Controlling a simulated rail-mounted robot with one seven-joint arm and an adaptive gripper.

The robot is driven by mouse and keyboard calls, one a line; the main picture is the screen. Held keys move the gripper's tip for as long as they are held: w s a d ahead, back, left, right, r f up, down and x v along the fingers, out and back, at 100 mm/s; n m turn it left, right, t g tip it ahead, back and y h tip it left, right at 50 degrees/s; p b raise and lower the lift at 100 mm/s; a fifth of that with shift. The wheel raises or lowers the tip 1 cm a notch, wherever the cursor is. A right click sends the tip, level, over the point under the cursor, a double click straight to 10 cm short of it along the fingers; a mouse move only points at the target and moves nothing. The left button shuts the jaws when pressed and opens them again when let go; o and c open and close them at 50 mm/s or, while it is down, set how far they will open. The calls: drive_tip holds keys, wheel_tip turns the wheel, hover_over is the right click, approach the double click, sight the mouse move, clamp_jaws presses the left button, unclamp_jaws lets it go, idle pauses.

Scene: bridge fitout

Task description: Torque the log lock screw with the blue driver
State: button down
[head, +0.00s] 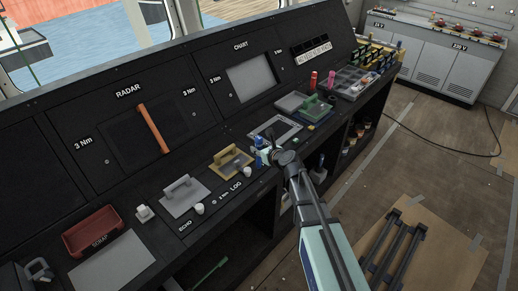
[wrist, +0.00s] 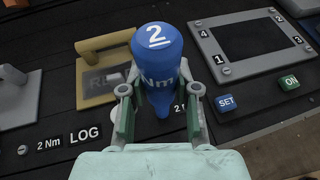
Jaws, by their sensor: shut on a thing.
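My gripper (wrist: 158,92) is shut on the blue driver (wrist: 157,60), whose top shows a 2 and whose side shows Nm. In the head view my gripper (head: 264,155) holds the blue driver (head: 258,141) above the console, right of the tan plate with a handle (head: 231,158). The LOG label (wrist: 85,134) and a 2 Nm label lie at the lower left in the wrist view. A small round screw head (wrist: 22,150), apparently the log lock screw, sits left of them. The driver is apart from it.
The tan plate (wrist: 92,75) stands left of the driver, its window partly covered. A numbered grey frame (wrist: 255,42), a blue SET button (wrist: 227,103) and a green ON button (wrist: 289,83) lie right. A grey plate with a handle (head: 182,196) and red scrap tray (head: 90,232) are further left.

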sight(259, 138)
drive_tip(key=shift+r+p, duration=2.3)
drive_tip(key=shift+r, duration=0.55)
